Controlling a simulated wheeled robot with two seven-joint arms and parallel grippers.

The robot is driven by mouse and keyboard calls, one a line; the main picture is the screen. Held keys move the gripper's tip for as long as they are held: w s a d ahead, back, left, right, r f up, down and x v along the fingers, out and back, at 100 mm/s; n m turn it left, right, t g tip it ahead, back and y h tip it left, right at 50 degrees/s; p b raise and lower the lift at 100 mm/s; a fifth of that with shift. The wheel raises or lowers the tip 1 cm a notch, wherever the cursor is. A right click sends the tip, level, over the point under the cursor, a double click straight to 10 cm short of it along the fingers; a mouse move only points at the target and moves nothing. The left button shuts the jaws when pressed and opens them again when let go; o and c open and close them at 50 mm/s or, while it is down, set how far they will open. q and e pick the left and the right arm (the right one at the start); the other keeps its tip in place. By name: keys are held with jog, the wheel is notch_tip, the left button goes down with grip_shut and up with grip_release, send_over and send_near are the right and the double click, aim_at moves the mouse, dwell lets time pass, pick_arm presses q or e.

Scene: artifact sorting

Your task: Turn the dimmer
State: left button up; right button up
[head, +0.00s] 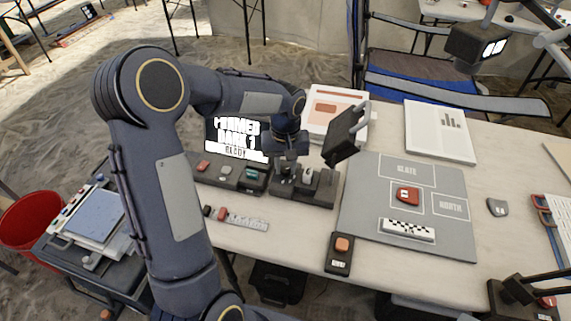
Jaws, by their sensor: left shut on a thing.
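My left gripper (286,163) reaches down over a small dark control box (316,198) near the middle of the table. It is shut on a knob on the left of that box, which I take to be the dimmer; the fingers mostly hide it. Other controls (307,176) stand on the same box to the right of the fingers, clear of them. My right gripper does not show.
A screen (222,132) stands behind a row of buttons (226,170). A dark lamp head (344,137) is close right of my gripper. A grey mat (362,216) holds a red piece (408,196) and a checkered scale bar (407,230). An orange button box (341,247) sits at the front edge.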

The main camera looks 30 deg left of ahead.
aim_at(286, 169)
pick_arm(q)
jog(key=shift+m, duration=0.3)
jog(key=m+p, duration=0.1)
jog(key=m, duration=0.2)
jog(key=shift+r+m, duration=0.1)
jog(key=shift+m, duration=0.3)
jog(key=shift+m+p, duration=0.7)
jog(key=shift+m, duration=1.3)
jog(key=o, duration=1)
notch_tip(286, 169, up, 8)
jog(key=shift+f+p, duration=0.2)
jog(key=shift+p, duration=0.15)
